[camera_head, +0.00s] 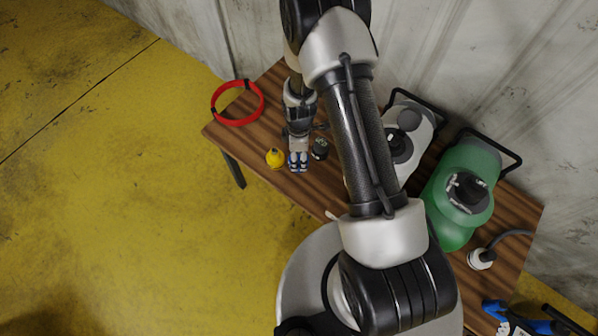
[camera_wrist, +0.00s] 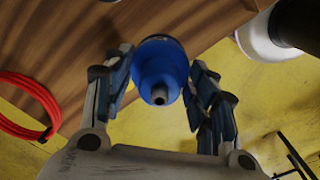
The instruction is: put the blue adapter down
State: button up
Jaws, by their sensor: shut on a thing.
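The blue adapter (camera_wrist: 160,68) sits between the two fingers of my gripper (camera_wrist: 158,85) in the wrist view, with its narrow grey nozzle facing the camera. My gripper is shut on it. In the head view my gripper (camera_head: 298,160) is over the front edge of the wooden table (camera_head: 335,195), between a yellow adapter (camera_head: 275,158) on its left and a black adapter (camera_head: 319,149) on its right. I cannot tell whether the blue adapter touches the table; the fingers mostly hide it there.
A red ring (camera_head: 215,105) lies at the table's left end. A grey-and-black pump (camera_head: 416,130), a green pump (camera_head: 450,225) and a white-ended hose (camera_head: 481,259) stand to the right. A wall rises behind. Bare wood shows left of the yellow adapter.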

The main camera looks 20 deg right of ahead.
notch_tip(320, 180, down, 11)
jog(key=b, duration=0.2)
jog(key=shift+r+b, duration=0.2)
jog(key=shift+b, duration=0.1)
jog(key=shift+f, duration=0.2)
jog(key=o, duration=1.1)
jog(key=shift+o, duration=0.2)
